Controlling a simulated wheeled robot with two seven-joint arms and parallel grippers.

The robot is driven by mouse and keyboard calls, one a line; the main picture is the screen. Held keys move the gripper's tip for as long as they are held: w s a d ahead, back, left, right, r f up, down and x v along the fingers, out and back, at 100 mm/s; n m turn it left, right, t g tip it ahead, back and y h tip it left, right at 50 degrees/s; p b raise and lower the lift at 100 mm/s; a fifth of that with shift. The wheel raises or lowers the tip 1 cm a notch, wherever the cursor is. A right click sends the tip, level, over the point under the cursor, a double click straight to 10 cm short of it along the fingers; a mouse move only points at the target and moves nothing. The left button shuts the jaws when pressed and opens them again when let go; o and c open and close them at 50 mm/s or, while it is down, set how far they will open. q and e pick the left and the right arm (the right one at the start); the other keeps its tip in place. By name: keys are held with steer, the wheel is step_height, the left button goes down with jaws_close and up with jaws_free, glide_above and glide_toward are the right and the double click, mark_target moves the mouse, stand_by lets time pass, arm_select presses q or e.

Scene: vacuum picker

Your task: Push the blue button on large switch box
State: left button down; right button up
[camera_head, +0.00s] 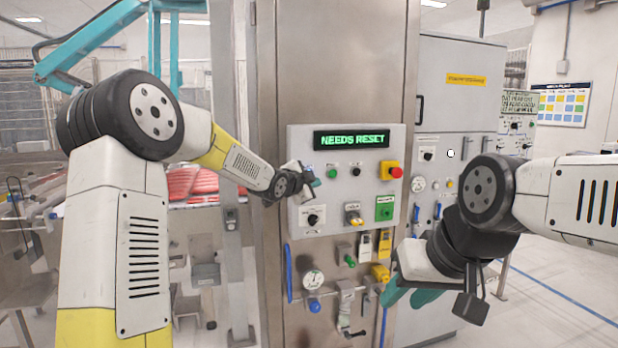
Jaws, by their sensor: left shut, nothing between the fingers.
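The large switch box (345,146) is a grey panel on the steel cabinet, with a display (351,139) reading "NEEDS RESET" in green. Its upper row shows a green button (332,173), a small black button (356,170) and a red emergency stop (393,171). No blue button shows on the box; my left gripper covers the left end of that row. My left gripper (307,178) is shut and empty, at the box's left side; I cannot tell if it touches the face.
Below hang a gauge (313,280) and blue handles (288,272). A grey cabinet (460,100) stands right. Floor is clear at the far right.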

arm_select(q)
steer(key=shift+w+a, duration=0.3)
steer(key=shift+w, duration=0.6)
steer(key=shift+w+a, duration=0.3)
steer(key=shift+w, duration=0.6)
steer(key=shift+w+a, duration=0.3)
steer(key=shift+w, duration=0.6)
steer(key=shift+w, duration=0.1)
steer(key=shift+w+a, duration=0.1)
steer(key=shift+w, duration=0.15)
steer(key=shift+w+a, duration=0.1)
steer(key=shift+w, duration=0.25)
stand_by(0.4)
steer(key=shift+s, duration=0.15)
steer(key=shift+s+d, duration=0.25)
steer(key=shift+s, duration=0.35)
steer(key=s, duration=0.1)
steer(key=s+d, duration=0.1)
steer(key=s, duration=0.2)
steer(key=shift+s+d, duration=0.25)
steer(key=shift+s, duration=0.15)
